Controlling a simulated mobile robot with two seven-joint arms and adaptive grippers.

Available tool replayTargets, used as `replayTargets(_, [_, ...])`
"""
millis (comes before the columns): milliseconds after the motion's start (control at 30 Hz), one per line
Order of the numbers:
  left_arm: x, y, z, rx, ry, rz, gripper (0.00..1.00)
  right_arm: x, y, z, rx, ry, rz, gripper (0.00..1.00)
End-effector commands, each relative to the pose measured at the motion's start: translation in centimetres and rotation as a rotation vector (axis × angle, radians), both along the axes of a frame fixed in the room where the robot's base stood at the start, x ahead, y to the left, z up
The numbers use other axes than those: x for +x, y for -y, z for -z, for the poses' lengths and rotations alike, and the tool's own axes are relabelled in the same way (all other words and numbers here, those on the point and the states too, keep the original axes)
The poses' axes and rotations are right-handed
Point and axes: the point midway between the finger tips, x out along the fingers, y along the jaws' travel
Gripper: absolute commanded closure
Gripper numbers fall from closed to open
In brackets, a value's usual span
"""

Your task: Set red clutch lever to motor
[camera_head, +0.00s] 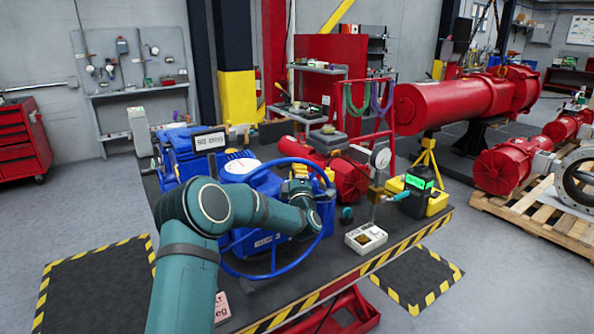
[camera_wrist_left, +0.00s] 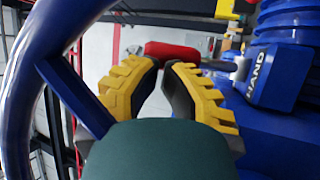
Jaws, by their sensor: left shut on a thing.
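The red clutch lever (camera_wrist_left: 178,50) shows in the left wrist view as a red grip at the fingertips of my left gripper (camera_wrist_left: 165,66). The yellow, dark-padded fingers are closed in on it. In the head view my left gripper (camera_head: 301,177) is behind the blue handwheel's (camera_head: 284,269) rim, beside the blue valve actuator (camera_head: 262,185). The lever cannot be made out there. In the wrist view a "HAND" label (camera_wrist_left: 258,72) stands on the blue housing, right of the lever. A motor label is not readable. My right gripper is not in view.
The handwheel rim and spoke (camera_wrist_left: 72,95) run close along the left of my gripper in the wrist view. The actuator stands on a dark workbench (camera_head: 345,262) with a white box (camera_head: 366,238) and a dial gauge (camera_head: 380,158) to the right.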

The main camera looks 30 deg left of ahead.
Motion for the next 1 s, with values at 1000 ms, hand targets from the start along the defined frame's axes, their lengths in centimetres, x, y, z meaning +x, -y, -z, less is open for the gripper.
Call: replayTargets(1000, [1.0, -2.2, -1.4, -0.253, -0.104, 0.000, 1.00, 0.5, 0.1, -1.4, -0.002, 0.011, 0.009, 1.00])
